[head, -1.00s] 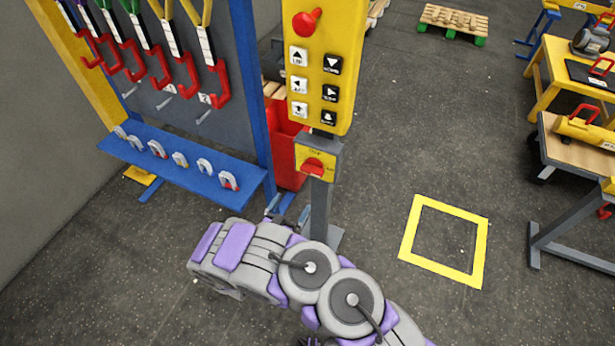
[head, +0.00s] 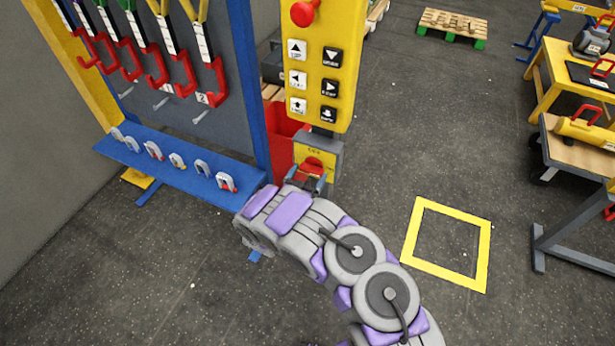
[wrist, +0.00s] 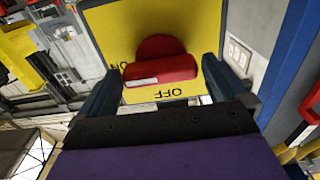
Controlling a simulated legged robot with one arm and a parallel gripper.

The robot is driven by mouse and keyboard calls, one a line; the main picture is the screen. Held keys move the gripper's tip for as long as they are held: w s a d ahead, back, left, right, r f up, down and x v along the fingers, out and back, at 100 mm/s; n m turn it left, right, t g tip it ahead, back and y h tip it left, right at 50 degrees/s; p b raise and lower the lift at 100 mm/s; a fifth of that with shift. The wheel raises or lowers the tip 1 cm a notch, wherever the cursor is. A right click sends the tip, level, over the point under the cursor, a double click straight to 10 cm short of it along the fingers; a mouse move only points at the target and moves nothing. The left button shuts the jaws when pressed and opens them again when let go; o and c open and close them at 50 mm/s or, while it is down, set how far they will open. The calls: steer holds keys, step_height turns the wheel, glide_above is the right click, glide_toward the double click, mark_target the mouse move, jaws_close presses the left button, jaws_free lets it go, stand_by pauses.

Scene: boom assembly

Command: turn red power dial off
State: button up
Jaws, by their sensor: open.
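The red power dial (head: 313,165) is on a yellow plate (head: 327,158) on a grey box below the yellow button panel (head: 325,75). In the wrist view the red dial (wrist: 160,68) has its grip bar lying crosswise, and "OFF" reads upside down on the plate (wrist: 138,24) below the bar. Other lettering at its left is partly covered by the dial. My gripper (head: 306,180) is at the dial in the head view. In the wrist view my gripper (wrist: 157,82) is open, with one finger on each side of the dial. I cannot tell whether either finger touches it.
A blue rack (head: 180,168) with shackles and hanging red hooks stands left of the panel. A red bin (head: 283,135) is behind the post. A yellow floor square (head: 410,245) lies to the right on clear floor. Workbenches (head: 570,150) stand at the far right.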

steer(key=shift+c, duration=0.3)
steer(key=c, duration=0.7)
steer(key=n+p, duration=0.2)
steer(key=shift+r+n, duration=0.2)
steer(key=shift+n, duration=0.2)
steer(key=n+p, duration=0.2)
steer(key=n, duration=0.3)
steer(key=shift+a, duration=0.15)
steer(key=n+p, duration=0.1)
steer(key=n, duration=0.4)
steer(key=shift+n, duration=0.4)
steer(key=shift+a+n, duration=0.1)
steer(key=shift+n, duration=2.1)
